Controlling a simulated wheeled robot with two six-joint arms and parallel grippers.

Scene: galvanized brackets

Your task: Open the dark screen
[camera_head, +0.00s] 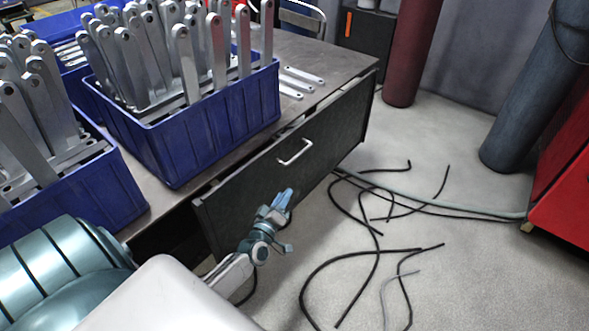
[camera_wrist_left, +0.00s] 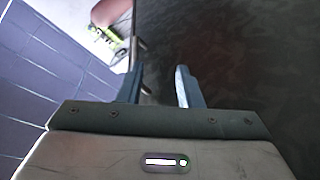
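The dark panel (camera_head: 290,172) is a flat black front with a silver bar handle (camera_head: 294,152), on the side of the workbench. A narrow dark gap runs between its top edge and the bench top; I cannot tell how far it stands out. My left gripper (camera_head: 284,198) is in front of the panel, below the handle and apart from it. My right gripper is not in view.
Blue crates (camera_head: 215,125) of galvanized brackets stand on the workbench (camera_head: 335,62). Loose brackets (camera_head: 302,76) lie near its far end. Black cables (camera_head: 365,255) lie across the floor to the right. Dark red (camera_head: 411,50) and blue-grey cylinders (camera_head: 532,100) stand further back.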

